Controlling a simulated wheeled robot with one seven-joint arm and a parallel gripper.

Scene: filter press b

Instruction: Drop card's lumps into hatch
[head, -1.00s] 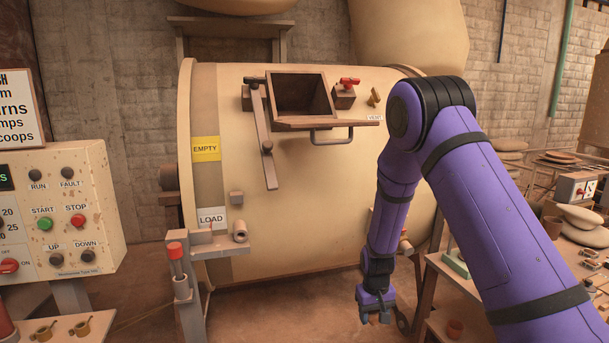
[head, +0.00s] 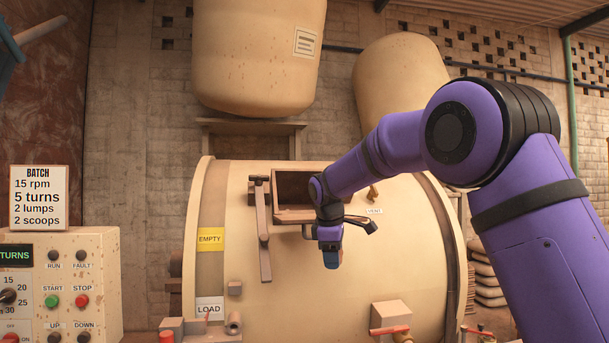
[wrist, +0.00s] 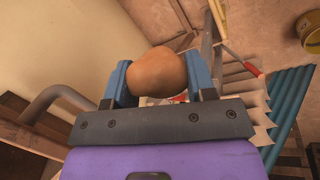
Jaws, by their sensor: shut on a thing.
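My gripper (head: 331,258) is in front of the drum, just below and right of the hatch in the head view. In the wrist view its blue jaws (wrist: 160,85) are shut on a rounded brown lump (wrist: 157,72). The hatch (head: 292,188) is an open, dark square box on top of the cream drum (head: 330,285); my wrist hides its right part. The batch card (head: 38,197) stands at left on the control panel and reads 15 rpm, 5 turns, 2 lumps, 2 scoops.
A lever (head: 263,230) hangs left of the hatch. A grey handle bar (wrist: 52,100) is close to my gripper in the wrist view. The control panel (head: 60,285) stands at left. A large tank (head: 258,55) hangs above the drum.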

